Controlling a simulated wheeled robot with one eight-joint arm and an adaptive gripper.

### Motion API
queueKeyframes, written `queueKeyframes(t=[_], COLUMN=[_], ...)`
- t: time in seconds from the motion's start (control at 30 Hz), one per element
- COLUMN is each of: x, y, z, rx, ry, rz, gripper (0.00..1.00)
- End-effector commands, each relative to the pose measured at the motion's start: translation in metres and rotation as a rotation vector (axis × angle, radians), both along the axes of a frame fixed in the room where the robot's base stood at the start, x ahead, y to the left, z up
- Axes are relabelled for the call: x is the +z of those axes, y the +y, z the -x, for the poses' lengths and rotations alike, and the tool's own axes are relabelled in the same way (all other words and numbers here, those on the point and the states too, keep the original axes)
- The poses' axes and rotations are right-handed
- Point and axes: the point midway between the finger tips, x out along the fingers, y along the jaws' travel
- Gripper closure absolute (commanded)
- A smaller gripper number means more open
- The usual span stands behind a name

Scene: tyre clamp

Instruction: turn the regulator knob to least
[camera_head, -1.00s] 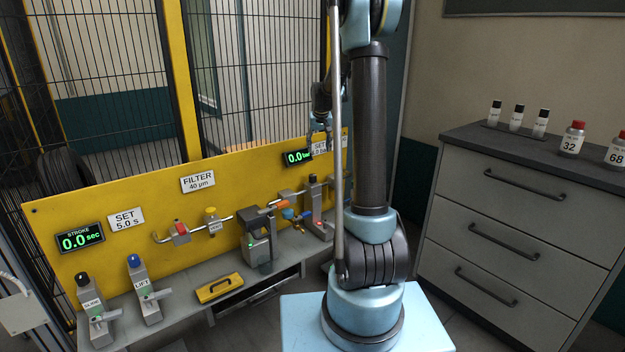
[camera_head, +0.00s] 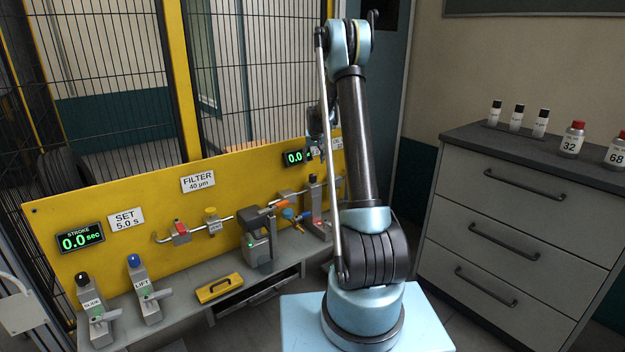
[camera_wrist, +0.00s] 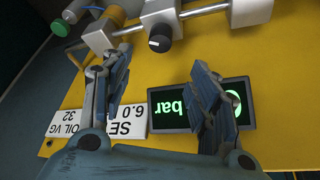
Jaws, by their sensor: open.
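The knob lies just beyond the fingertips, and I see no contact. A green "bar" display (camera_wrist: 178,112) sits behind the right finger, upside down and partly covered. It also shows in the head view (camera_head: 293,158).
The yellow panel (camera_head: 120,190) carries a pipe line with several fittings. SLIDE (camera_head: 95,305) and LIFT (camera_head: 142,285) valves stand on the grey bench, beside a yellow case (camera_head: 219,288). Wire fencing rises behind. A grey drawer cabinet (camera_head: 520,200) with bottles stands at right.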

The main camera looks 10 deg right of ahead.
Motion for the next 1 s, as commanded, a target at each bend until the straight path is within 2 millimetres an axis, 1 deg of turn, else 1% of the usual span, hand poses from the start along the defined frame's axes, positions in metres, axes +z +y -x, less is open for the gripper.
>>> queueKeyframes(t=[0.03, 0.1, 0.7, 0.9, 1.0], x=[-0.008, -0.018, -0.098, -0.116, -0.121], y=[0.0, 0.0, -0.001, -0.001, -0.001], z=[-0.003, -0.007, -0.04, -0.048, -0.05], rx=[0.0, 0.0, 0.0, 0.0, 0.0], ry=[0.0, 0.0, 0.0, 0.0, 0.0], rz=[0.0, 0.0, 0.0, 0.0, 0.0], gripper=[0.45, 0.45, 0.45, 0.45, 0.45])
